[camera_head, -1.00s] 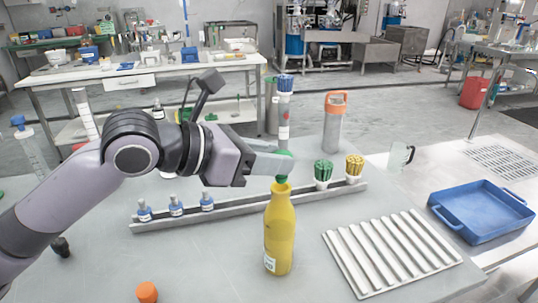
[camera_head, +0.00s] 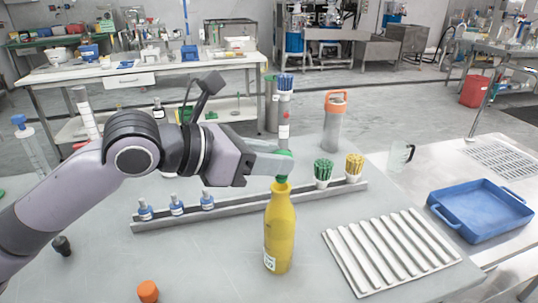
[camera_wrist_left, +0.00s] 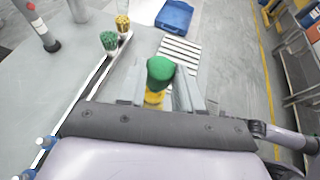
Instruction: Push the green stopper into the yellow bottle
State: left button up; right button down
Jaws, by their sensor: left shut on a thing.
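The yellow bottle (camera_head: 279,232) stands upright on the grey table. The green stopper (camera_head: 284,164) is at the mouth of the bottle, directly above its neck. My left gripper (camera_head: 283,163) is shut on the green stopper, coming in level from the left. In the left wrist view the stopper (camera_wrist_left: 160,70) sits between the two fingers, with the yellow bottle (camera_wrist_left: 153,98) below it. The fingers hide part of the stopper, and I cannot tell how deep it sits in the neck. My right gripper is not in view.
A metal rail behind the bottle holds small blue-capped bottles (camera_head: 177,205), a green-topped cup (camera_head: 323,172) and a yellow-topped cup (camera_head: 354,166). A ribbed white tray (camera_head: 390,253) lies to the right, a blue tray (camera_head: 480,211) beyond it. An orange cap (camera_head: 147,291) lies front left.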

pick_arm(q)
jog(key=shift+f+b, duration=0.65)
jog(key=shift+f, duration=0.55)
jog(key=shift+f+b, duration=0.3)
jog(key=shift+f, duration=0.3)
jog(key=o, duration=1.1)
jog(key=v, duration=0.7)
jog(key=shift+b, duration=0.3)
jog(key=shift+s+a, duration=0.1)
